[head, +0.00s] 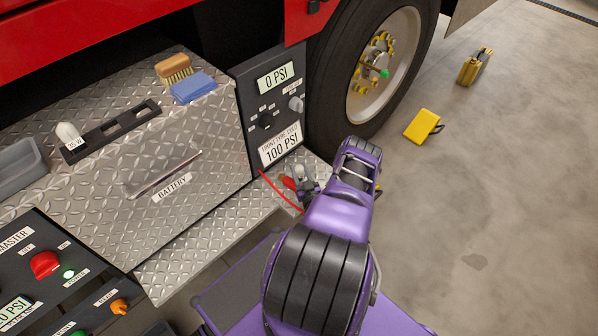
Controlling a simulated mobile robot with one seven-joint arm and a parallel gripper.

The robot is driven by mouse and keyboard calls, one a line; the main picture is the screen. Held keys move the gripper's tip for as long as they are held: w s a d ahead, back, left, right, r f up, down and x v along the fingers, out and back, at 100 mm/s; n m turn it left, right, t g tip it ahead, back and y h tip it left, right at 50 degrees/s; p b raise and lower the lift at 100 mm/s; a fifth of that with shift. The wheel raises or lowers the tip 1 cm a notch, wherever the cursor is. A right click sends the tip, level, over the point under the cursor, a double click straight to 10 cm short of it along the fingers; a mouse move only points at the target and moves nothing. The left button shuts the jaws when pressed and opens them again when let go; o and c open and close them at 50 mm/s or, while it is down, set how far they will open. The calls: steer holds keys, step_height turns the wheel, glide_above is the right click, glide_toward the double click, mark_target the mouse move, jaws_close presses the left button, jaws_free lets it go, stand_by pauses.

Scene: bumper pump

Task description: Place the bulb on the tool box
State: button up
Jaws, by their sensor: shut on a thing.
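My gripper (308,187) is low beside the gauge panel, over the metal step, partly hidden by my purple arm. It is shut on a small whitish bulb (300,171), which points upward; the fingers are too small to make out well. Another white bulb (67,132) stands in a black holder strip labelled 35 W on the box top. The large diamond-plate metal box (205,130), labelled BATTERY, is left of my gripper and looks like the tool box. My gripper is apart from its top.
A brush (174,68) and a blue cloth (193,87) lie on the box top. A gauge panel (268,110) and a truck tire (335,75) stand behind my gripper. A yellow block (422,125) lies on open floor at right.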

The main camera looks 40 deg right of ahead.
mark_target(300, 166)
jaws_close()
steer(key=shift+r, duration=0.15)
steer(key=shift+s+r, duration=0.15)
steer(key=shift+r, duration=0.1)
step_height(300, 166, up, 7)
steer(key=shift+f+p, duration=0.1)
steer(key=shift+p, duration=1.15)
steer(key=s, duration=1.9)
steer(key=shift+s+f+p, duration=0.3)
steer(key=shift+s, duration=0.05)
